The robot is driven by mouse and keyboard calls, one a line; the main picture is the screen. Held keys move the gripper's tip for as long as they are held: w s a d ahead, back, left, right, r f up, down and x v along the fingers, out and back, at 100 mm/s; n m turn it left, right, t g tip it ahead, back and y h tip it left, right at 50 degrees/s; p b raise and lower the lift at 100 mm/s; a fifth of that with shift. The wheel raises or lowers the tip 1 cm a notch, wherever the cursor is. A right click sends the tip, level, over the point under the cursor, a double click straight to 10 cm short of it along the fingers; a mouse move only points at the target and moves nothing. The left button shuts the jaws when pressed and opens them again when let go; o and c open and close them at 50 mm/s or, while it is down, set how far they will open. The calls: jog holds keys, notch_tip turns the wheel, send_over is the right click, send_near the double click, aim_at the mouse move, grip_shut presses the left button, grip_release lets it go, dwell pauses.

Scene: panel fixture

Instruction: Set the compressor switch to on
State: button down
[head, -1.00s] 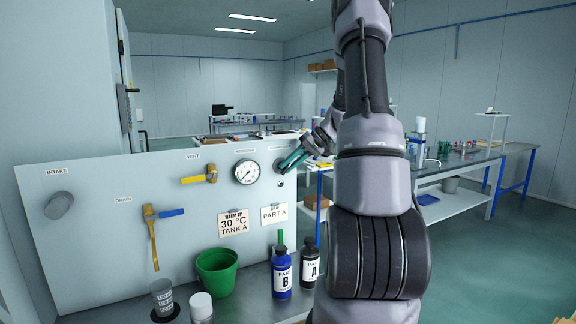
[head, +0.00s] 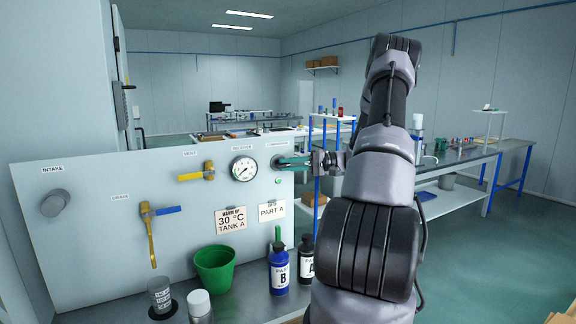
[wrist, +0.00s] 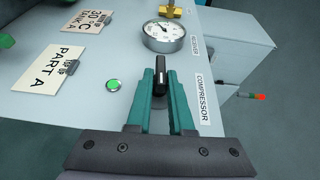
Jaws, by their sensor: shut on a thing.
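The compressor switch (wrist: 160,76) is a dark knob with a light top edge, on the panel beside the COMPRESSOR label (wrist: 203,98) in the wrist view. My gripper (wrist: 160,85) has its teal fingers shut on the switch, one on each side. In the head view my gripper (head: 292,162) reaches the panel's upper right from the right, and its fingers hide most of the switch there. A round green light (wrist: 114,85) sits on the panel near the switch; it also shows in the head view (head: 278,181).
A green bucket (head: 214,268) and bottles (head: 279,272) stand on the bench below. Cards (head: 231,220) hang on the panel.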

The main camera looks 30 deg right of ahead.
jog(key=shift+f+y, duration=0.1)
jog(key=shift+y, duration=0.2)
jog(key=c, duration=0.9)
grip_release()
jog(key=shift+d, duration=0.1)
jog(key=v, duration=1)
jog(key=shift+s+d, duration=0.2)
jog(key=shift+d, duration=0.05)
